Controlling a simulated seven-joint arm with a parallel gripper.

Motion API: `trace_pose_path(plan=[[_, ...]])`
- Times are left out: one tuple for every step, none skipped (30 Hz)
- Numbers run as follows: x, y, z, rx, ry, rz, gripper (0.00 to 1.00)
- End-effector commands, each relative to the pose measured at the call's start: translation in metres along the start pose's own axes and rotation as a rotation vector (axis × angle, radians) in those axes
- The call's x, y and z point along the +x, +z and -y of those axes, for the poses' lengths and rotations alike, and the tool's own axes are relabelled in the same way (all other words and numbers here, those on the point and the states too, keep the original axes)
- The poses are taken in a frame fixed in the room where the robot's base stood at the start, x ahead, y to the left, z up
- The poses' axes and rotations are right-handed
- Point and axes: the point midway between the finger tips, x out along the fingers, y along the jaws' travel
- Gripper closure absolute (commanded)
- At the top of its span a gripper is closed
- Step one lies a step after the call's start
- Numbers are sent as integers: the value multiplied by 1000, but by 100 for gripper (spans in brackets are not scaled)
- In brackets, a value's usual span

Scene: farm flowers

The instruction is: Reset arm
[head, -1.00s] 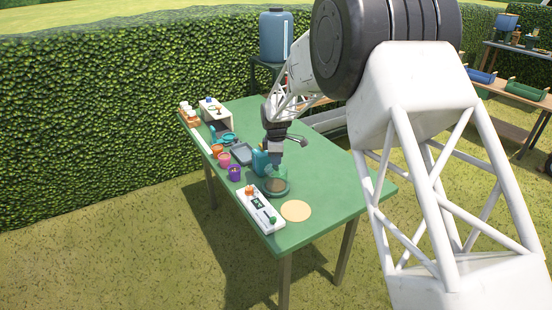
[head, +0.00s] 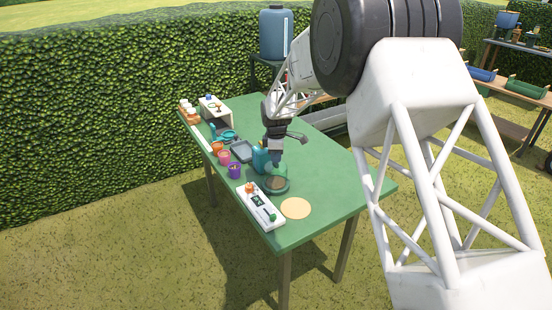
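My gripper (head: 276,158) points down over the green table (head: 325,207). It is beside a teal bottle-like container (head: 260,158) and just above a green item that rests at a round dark dish (head: 276,185). The fingers are small and dark here, so I cannot tell whether they are open or shut, or whether they touch the green item.
A white device (head: 261,207) and a round tan disc (head: 296,208) lie near the front edge. Purple (head: 235,171), pink (head: 224,157) and orange (head: 217,147) cups line the left side. A grey tray (head: 243,151) and a beige box (head: 216,111) stand farther back. The right side is clear.

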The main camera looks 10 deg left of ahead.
Motion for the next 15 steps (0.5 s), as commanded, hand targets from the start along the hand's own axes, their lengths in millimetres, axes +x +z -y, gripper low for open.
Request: trace_pose_path(plan=[[-3,0,0,0,1,0,100],[-4,0,0,0,0,0,100],[-6,0,0,0,1,0,100],[-7,0,0,0,1,0,100],[-8,0,0,0,1,0,100],[-10,0,0,0,1,0,100],[-11,0,0,0,1,0,100],[-12,0,0,0,1,0,100],[-14,0,0,0,1,0,100],[-15,0,0,0,1,0,100],[-17,0,0,0,1,0,100],[-18,0,0,0,2,0,100],[-20,0,0,0,2,0,100],[-21,0,0,0,1,0,100],[-22,0,0,0,1,0,100]])
